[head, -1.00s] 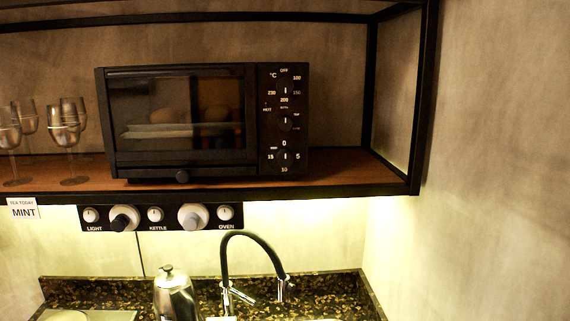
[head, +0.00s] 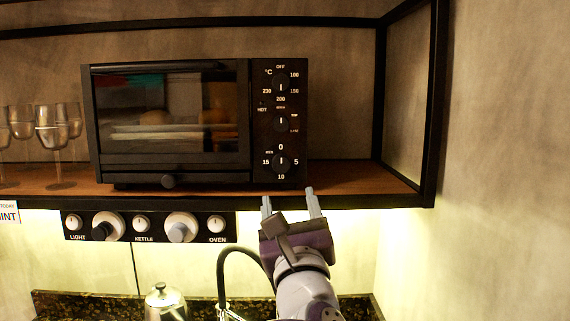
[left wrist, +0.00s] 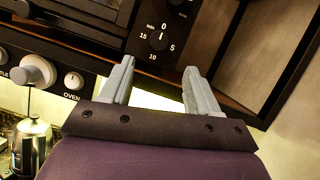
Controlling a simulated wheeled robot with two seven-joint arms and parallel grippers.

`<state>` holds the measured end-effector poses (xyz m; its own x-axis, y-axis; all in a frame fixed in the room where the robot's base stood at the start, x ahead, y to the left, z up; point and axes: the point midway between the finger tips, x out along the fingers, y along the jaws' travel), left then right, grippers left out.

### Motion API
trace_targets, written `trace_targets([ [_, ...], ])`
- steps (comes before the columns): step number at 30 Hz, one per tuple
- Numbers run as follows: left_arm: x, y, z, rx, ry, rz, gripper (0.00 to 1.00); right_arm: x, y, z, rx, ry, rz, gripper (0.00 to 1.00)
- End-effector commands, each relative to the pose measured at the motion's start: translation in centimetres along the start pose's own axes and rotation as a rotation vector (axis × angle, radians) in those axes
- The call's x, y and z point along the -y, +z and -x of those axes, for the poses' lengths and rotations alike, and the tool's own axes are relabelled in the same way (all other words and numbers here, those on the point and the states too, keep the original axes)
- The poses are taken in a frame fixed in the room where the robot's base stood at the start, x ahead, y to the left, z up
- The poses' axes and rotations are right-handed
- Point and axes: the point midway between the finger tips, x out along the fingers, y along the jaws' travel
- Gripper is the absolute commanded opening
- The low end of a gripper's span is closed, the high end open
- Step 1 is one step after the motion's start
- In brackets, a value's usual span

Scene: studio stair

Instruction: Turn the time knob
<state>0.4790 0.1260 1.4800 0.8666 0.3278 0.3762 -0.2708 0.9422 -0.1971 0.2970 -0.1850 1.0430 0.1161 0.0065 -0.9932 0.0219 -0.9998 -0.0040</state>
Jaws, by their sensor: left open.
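The black toaster oven (head: 170,172) stands on the wooden shelf, with three knobs in a column on its right panel. The time knob (head: 281,161) is the lowest one, ringed by 0, 5, 10 and 15, and its white mark points up towards 0. It also shows in the left wrist view (left wrist: 159,40), above the fingers. My left gripper (head: 291,203) is open and empty, just below the shelf's front edge and under the time knob, apart from it. Its two grey fingers also show in the left wrist view (left wrist: 160,82). My right gripper is not in view.
The shelf's front edge (head: 350,200) and black frame post (head: 436,110) are near the gripper. A switch panel (head: 190,216) hangs below the shelf at left. Wine glasses (head: 52,135) stand at left. A black tap (head: 222,260) and a kettle (head: 163,300) are below.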

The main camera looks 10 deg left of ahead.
Motion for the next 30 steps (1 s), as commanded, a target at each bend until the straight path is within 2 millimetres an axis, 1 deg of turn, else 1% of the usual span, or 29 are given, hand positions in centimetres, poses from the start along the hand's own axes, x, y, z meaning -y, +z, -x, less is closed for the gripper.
trace_targets([
  [1,0.1,0.9,-1.8,0.000,0.005,-0.004,0.61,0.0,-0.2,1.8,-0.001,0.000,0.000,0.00],
  [6,0.1,0.7,-6.0,-0.003,0.002,-0.006,0.61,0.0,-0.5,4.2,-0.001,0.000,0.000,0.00],
  [9,0.1,0.5,-7.8,-0.002,0.001,-0.005,0.61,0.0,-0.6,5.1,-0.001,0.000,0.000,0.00],
  [12,0.1,0.3,-8.8,-0.002,-0.001,-0.004,0.61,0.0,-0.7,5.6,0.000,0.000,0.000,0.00],
  [14,0.1,0.1,-9.1,-0.002,-0.001,-0.004,0.61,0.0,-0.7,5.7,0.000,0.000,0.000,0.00],
  [22,0.0,0.0,-9.2,-0.001,-0.002,-0.004,0.61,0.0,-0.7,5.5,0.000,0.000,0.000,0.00],
  [23,0.0,0.0,-9.2,-0.001,-0.002,-0.004,0.51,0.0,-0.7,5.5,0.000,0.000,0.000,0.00],
  [24,0.0,0.0,-9.2,-0.002,-0.002,-0.004,0.38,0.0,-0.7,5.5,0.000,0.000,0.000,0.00],
  [26,0.0,0.0,-9.2,-0.002,-0.002,-0.004,0.19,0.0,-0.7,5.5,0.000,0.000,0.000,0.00],
  [27,0.0,0.0,-9.2,-0.002,-0.002,-0.004,0.06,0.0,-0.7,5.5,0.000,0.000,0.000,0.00],
  [30,0.0,0.0,-9.2,-0.002,-0.002,-0.004,0.05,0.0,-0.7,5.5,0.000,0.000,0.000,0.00],
])
